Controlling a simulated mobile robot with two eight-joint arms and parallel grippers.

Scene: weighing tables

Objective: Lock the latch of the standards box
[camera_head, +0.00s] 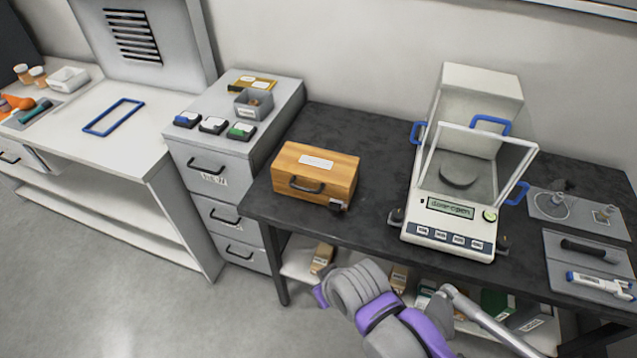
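The standards box (330,169) is a wooden box with a pale label on its top and a dark handle (306,185) on its front. It sits at the left end of the dark weighing table, and its lid looks shut. A small dark metal fitting, which looks like the latch (338,206), is at the lower right of its front. It is too small to tell whether it is locked. A grey and purple part of my arm shows at the bottom, in front of the table and apart from the box. No gripper fingers show.
A balance (447,232) with a glass shield and a display reading "door-open" stands right of the box. A grey drawer cabinet (209,165) stands to the left. The dark table (382,150) is bare between box and balance. Boxes sit on the shelf below.

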